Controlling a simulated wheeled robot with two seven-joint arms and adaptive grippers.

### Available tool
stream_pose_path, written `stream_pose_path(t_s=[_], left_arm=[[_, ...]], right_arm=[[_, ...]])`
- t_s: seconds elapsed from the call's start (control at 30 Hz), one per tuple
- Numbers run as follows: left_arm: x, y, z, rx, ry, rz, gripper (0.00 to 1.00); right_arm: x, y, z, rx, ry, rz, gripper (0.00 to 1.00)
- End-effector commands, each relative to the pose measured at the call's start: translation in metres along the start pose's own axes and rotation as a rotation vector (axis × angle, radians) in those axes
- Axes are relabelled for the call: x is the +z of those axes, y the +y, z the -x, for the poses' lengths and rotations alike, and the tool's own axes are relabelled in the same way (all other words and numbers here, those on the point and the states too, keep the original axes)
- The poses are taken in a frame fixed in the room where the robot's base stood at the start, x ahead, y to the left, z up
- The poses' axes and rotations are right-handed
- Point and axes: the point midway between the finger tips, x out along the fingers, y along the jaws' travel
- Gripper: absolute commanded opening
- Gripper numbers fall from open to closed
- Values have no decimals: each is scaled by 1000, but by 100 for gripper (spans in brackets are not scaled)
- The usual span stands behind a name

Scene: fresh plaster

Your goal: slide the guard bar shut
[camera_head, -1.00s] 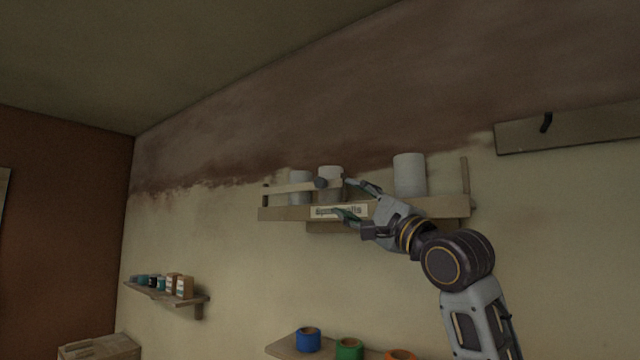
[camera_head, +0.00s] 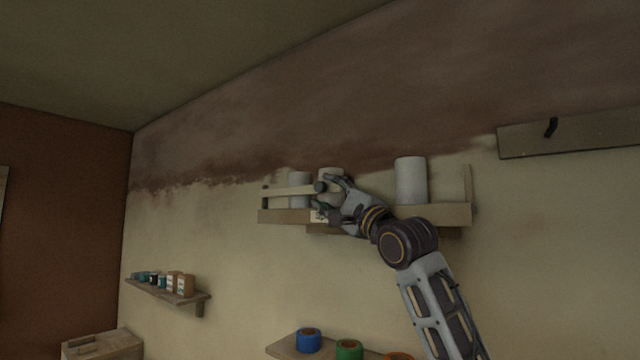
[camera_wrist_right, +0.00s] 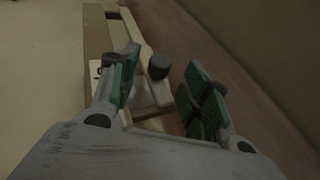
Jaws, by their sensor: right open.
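The guard bar (camera_head: 290,191) is a pale wooden strip across the left part of the wall shelf (camera_head: 285,216), in front of a white can (camera_head: 299,180). A dark round knob (camera_head: 320,187) sits at its right end. The right part of the shelf front has no bar across it. My right gripper (camera_head: 326,196) is open at the knob. In the right wrist view the knob (camera_wrist_right: 158,66) lies between and just beyond the open green-padded fingers (camera_wrist_right: 160,88), with no clear contact. My left gripper is not in view.
Another white can (camera_head: 410,180) stands on the shelf's right part, near an end post (camera_head: 467,184). A rail with a dark hook (camera_head: 550,127) is at upper right. Below are a shelf with tape rolls (camera_head: 308,339) and a small shelf of boxes (camera_head: 186,285).

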Motion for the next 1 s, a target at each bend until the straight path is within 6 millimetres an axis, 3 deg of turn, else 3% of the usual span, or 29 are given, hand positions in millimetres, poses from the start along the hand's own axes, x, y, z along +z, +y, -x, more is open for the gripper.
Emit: stream_pose_path(t_s=[0.43, 0.93, 1.0], left_arm=[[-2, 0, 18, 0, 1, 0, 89], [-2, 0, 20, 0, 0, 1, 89], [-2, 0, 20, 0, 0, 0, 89]], right_arm=[[0, -1, -42, 1, 0, -1, 47], [0, 0, -49, 1, 0, 0, 47], [0, 0, -49, 1, 0, 0, 38]])
